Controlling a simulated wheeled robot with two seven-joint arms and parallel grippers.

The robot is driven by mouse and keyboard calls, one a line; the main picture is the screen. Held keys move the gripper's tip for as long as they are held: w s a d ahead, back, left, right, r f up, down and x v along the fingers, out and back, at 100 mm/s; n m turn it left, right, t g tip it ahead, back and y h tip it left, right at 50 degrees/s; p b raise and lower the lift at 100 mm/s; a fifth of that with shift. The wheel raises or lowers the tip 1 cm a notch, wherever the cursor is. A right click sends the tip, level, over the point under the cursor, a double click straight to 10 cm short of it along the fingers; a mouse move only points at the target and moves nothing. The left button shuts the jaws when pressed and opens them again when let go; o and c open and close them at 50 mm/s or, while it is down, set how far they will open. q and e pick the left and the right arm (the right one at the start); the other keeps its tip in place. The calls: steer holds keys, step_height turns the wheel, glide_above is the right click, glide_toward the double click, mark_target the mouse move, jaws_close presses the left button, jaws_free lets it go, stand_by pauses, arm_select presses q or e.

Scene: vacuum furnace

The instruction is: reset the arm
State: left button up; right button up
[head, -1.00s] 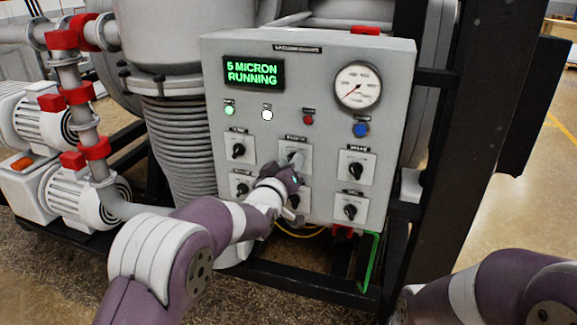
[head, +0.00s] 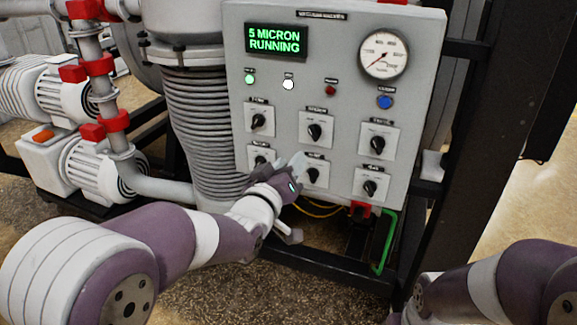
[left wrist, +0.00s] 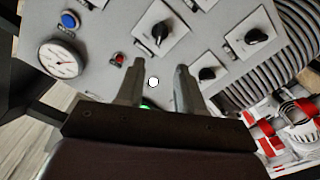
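My left arm comes in from the left in the head view, with my left gripper (head: 292,172) in front of the lower middle knob of the grey control panel (head: 349,95). In the left wrist view the two fingers of my left gripper (left wrist: 160,72) stand apart with nothing between them. The panel face lies beyond the fingertips, and I see no contact. The upper middle knob (head: 314,131) shows in full. The lower middle knob (head: 312,175) is partly hidden by a finger. My right arm (head: 510,285) shows at the lower right; its gripper is out of view.
The display (head: 275,41) reads "5 MICRON RUNNING". A gauge (head: 384,54) and a blue button (head: 385,102) sit at the panel's right. A bellows pipe (head: 200,120) and pumps (head: 95,170) stand left. A dark frame post (head: 490,150) stands right. Floor is open below.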

arm_select(q)
steer(key=s+a+f+m+g+y+p, duration=0.1)
steer(key=s+a+f+m+g+y, duration=0.15)
steer(key=s+f+g, duration=0.35)
steer(key=s+a+f+m+g+y, duration=0.1)
steer(key=s+a+f+g, duration=0.2)
steer(key=f, duration=0.6)
steer(key=s+a+g+y+p, duration=0.1)
steer(key=s+a+g+p, duration=0.1)
steer(key=s, duration=0.6)
steer(key=s+a+f+g+y+p, duration=0.1)
steer(key=s+a+g, duration=0.3)
steer(key=s+a, duration=0.2)
steer(key=shift+s+a+f+n+g+p, duration=0.3)
steer(key=shift+s+a+n+g+p, duration=0.1)
steer(key=shift+s, duration=0.75)
